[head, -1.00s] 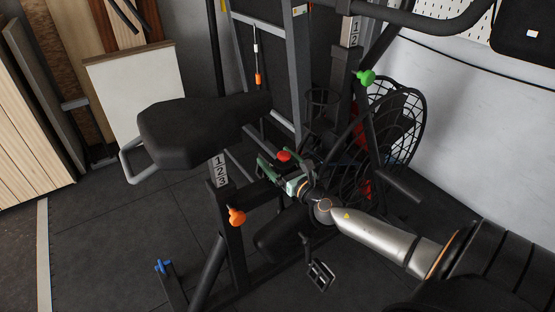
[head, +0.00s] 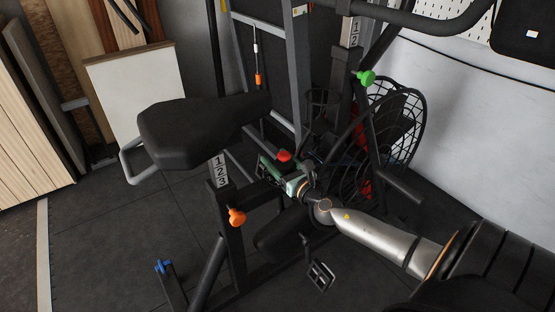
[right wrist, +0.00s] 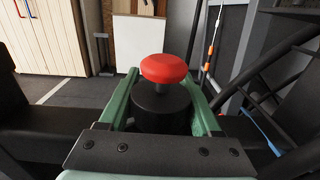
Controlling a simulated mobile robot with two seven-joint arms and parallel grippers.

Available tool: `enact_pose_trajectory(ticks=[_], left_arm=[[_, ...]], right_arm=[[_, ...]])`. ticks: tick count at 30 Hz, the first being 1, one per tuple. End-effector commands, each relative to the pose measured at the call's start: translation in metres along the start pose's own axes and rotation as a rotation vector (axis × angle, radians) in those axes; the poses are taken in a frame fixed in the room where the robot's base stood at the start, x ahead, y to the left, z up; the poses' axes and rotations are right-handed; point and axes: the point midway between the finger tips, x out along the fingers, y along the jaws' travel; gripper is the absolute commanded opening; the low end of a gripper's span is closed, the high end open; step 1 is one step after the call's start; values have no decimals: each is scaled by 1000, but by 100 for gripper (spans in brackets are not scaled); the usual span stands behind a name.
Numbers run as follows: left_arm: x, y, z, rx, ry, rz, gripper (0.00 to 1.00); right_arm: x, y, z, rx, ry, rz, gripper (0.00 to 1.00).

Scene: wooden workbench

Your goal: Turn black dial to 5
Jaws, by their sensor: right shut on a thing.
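The black dial (right wrist: 160,112) is a short dark cylinder below a red mushroom knob (right wrist: 165,69) in the right wrist view. The red knob (head: 284,155) also shows on the exercise bike's frame in the head view; the dial is hard to make out there. My right gripper (head: 273,168) reaches in at the middle of the bike. Its green fingers lie on both sides of the black dial and are shut on it. No numbers on the dial can be read. My left gripper is not in view.
The bike's black seat (head: 190,132) is left of the gripper. An orange knob (head: 237,216) sits on the seat post and a green knob (head: 366,77) on the front post. The caged fan wheel (head: 408,125) is at right. Open floor lies at left.

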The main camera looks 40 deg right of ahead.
Motion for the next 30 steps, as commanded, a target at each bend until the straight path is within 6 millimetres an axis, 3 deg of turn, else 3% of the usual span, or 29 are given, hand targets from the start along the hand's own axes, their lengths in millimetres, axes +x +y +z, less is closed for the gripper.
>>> enact_pose_trajectory(ticks=[8, 18, 30], left_arm=[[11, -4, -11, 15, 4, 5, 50], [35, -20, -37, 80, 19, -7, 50], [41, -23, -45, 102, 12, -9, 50]], right_arm=[[0, -1, 4, 3, 1, -59, 9], [-1, -7, 4, 5, 2, -281, 9], [-3, -14, 0, 0, 1, -497, 9]])
